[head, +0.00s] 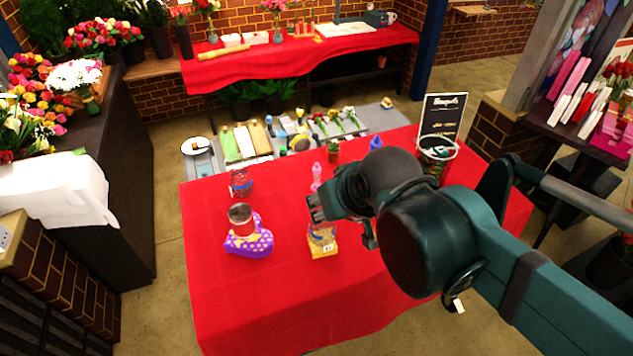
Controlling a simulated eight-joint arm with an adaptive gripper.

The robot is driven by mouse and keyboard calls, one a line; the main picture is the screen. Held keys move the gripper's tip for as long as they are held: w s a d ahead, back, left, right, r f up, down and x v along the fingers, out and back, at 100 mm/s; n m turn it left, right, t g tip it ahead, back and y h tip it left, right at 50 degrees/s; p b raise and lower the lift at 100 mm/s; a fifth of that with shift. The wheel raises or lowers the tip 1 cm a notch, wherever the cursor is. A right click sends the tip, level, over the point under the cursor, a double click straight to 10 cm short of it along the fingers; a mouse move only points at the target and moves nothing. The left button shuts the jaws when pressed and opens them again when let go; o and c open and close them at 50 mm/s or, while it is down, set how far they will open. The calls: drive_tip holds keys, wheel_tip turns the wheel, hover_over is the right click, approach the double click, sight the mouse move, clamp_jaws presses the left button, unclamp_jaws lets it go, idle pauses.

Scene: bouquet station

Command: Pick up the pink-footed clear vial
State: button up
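A small slim upright object with pink on it (316,174) stands on the red-covered table, behind and left of my gripper. It looks like the pink-footed vial, but it is too small to make out clear glass or a foot. My gripper (342,223) is over the middle of the table, with its fingers spread apart and nothing visible between them. The fingers are apart from the pink object. My gripper partly covers a glass-like item on a yellow block (323,248).
A red cup (240,213) stands by a purple dotted item (249,243) at left. A red-and-blue item (240,184) is behind them. A small potted plant (333,150), blue cone (376,143) and bucket (437,149) stand at the back. The front tablecloth (270,310) is clear.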

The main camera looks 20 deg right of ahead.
drive_tip(key=shift+r, duration=0.2)
wheel_tip(320, 180, up, 5)
drive_tip(key=w+d+r+m+g+p, duration=0.1)
drive_tip(key=w+d+r+m+g, duration=0.15)
drive_tip(key=w+m, duration=0.4)
drive_tip(key=w+d+r+m+g+p, duration=0.1)
drive_tip(key=w+d+r+m, duration=0.15)
drive_tip(key=w, duration=0.75)
drive_tip(key=m+g+h+p, duration=0.1)
drive_tip(key=m+g+p, duration=0.25)
drive_tip(key=m, duration=0.55)
hover_over(316, 165)
wheel_tip(316, 165, down, 5)
wheel_tip(316, 165, down, 24)
drive_tip(key=shift+r+b, duration=0.15)
drive_tip(key=shift+b, duration=0.25)
drive_tip(key=shift+d+f, duration=0.15)
drive_tip(key=shift+f, duration=1.15)
